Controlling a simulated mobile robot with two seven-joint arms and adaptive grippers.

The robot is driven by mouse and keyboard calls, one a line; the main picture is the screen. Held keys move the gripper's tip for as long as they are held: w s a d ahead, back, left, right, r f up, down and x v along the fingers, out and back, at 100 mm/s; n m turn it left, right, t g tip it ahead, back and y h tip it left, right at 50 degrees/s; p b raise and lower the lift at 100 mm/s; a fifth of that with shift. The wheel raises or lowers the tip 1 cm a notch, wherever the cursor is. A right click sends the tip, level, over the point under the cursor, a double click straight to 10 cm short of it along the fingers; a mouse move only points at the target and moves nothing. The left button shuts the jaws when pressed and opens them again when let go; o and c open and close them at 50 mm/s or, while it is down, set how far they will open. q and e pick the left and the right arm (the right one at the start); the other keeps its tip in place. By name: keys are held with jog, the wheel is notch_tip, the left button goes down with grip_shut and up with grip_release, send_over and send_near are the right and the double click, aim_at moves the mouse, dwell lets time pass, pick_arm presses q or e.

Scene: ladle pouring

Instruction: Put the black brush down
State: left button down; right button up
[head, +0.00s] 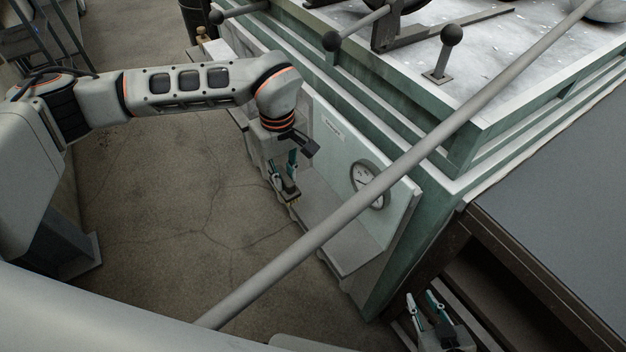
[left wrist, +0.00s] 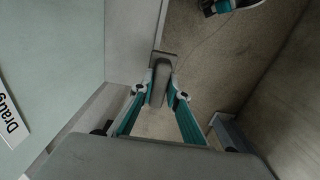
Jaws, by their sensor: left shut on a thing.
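My left gripper (head: 287,188) hangs beside the pale green cabinet, over the floor, and is shut on the black brush (head: 291,198). In the left wrist view the brush (left wrist: 159,84) shows as a narrow dark grey piece between the teal fingers, with a flat plate at its far end. The brush is small in the head view, and its full shape is partly hidden by the fingers. My right gripper (head: 424,304) is low at the bottom right, with its fingertips apart and nothing visible between them.
A long grey rod (head: 330,228) crosses the head view diagonally. The green cabinet (head: 395,235) carries a round gauge (head: 367,184) and a low ledge (head: 345,250). A dark grey table (head: 570,220) stands at the right. The cracked floor (head: 180,210) is clear.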

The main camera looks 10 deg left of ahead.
pick_arm(q)
jog(key=w+d, duration=0.5)
jog(key=d, duration=0.1)
jog(key=f, duration=0.6)
jog(key=shift+a+f, duration=0.2)
jog(key=shift+a, duration=0.15)
jog(key=shift+w+d+f, duration=0.1)
jog(key=shift+w+f, duration=0.15)
jog(key=shift+f, duration=0.05)
jog(key=shift+f, duration=0.15)
jog(key=c, duration=2)
grip_release()
jog(key=shift+o, duration=0.2)
